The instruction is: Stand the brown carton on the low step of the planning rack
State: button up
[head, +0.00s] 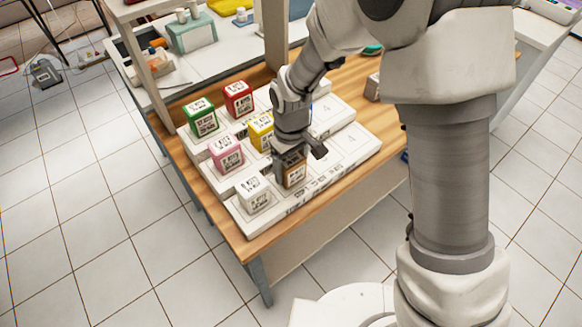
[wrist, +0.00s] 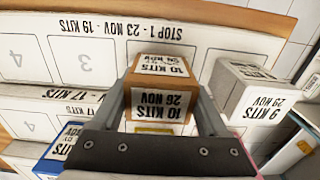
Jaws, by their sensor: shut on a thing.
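The brown carton (head: 295,174), labelled 10 KITS 26 NOV, is between the fingers of my gripper (head: 292,158). The wrist view shows the carton (wrist: 163,70) upright, gripped from both sides by my gripper (wrist: 163,92). It is at the low step (head: 352,150) of the planning rack, between the white carton (head: 253,193) and slot 3 (wrist: 85,60). I cannot tell whether its base touches the step. The white carton, labelled 9 KITS 29 NOV, also shows in the wrist view (wrist: 243,90), apart from the brown one.
On the higher steps stand a pink carton (head: 226,153), a yellow carton (head: 261,131), a green carton (head: 201,118) and a red carton (head: 238,97). A blue carton (wrist: 62,145) shows in the wrist view. Slots 3 and 4 (wrist: 18,58) of the low step are bare.

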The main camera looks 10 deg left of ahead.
jog(key=shift+f, duration=0.15)
jog(key=shift+f, duration=0.15)
jog(key=o, duration=1.3)
